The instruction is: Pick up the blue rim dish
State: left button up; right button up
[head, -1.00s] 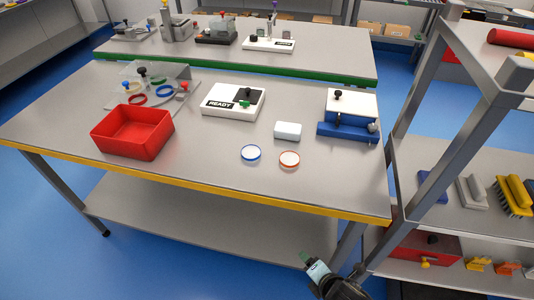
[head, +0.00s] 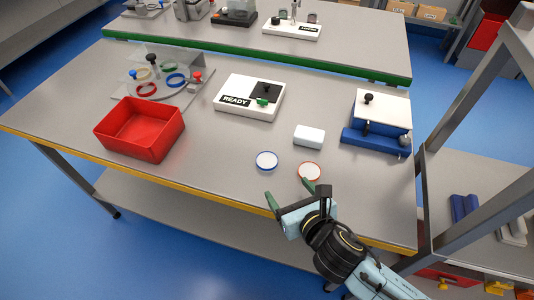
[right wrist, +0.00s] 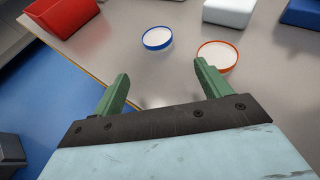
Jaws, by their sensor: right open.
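The blue rim dish (head: 266,160) is a small round white dish with a blue edge, flat on the grey table near its front edge. In the right wrist view the blue rim dish (right wrist: 157,38) lies ahead of the fingers, left of centre. My right gripper (head: 299,198) is open and empty at the table's front edge, nearer than the dish and apart from it. Its two green fingers (right wrist: 160,85) are spread wide in the right wrist view. My left gripper is not in view.
An orange rim dish (head: 309,172) lies close to the right, with a white block (head: 309,135) behind. A red bin (head: 140,130) stands left. A white READY box (head: 249,97) and a blue-and-white fixture (head: 378,122) stand farther back.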

aim_at(268, 163)
jog(key=x, duration=0.4)
jog(key=shift+w+a+f+b, duration=0.15)
jog(key=shift+w+a+b, duration=0.1)
jog(key=shift+b, duration=0.15)
jog(key=shift+w+a+f, duration=0.1)
jog(key=shift+w+f, duration=0.05)
jog(key=shift+w, duration=0.15)
jog(key=w, duration=0.1)
jog(key=w+a, duration=0.1)
jog(key=w, duration=0.1)
jog(key=w+a, duration=0.1)
jog(key=shift+w+f+b, duration=0.25)
jog(key=shift+f+b, duration=0.1)
jog(key=shift+w+a+f, duration=0.1)
jog(key=shift+w, duration=0.25)
jog(key=shift+c, duration=0.7)
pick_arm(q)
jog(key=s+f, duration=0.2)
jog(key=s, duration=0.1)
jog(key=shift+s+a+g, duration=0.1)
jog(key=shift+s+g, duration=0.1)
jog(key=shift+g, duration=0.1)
pick_arm(e)
jog(key=c, duration=0.9)
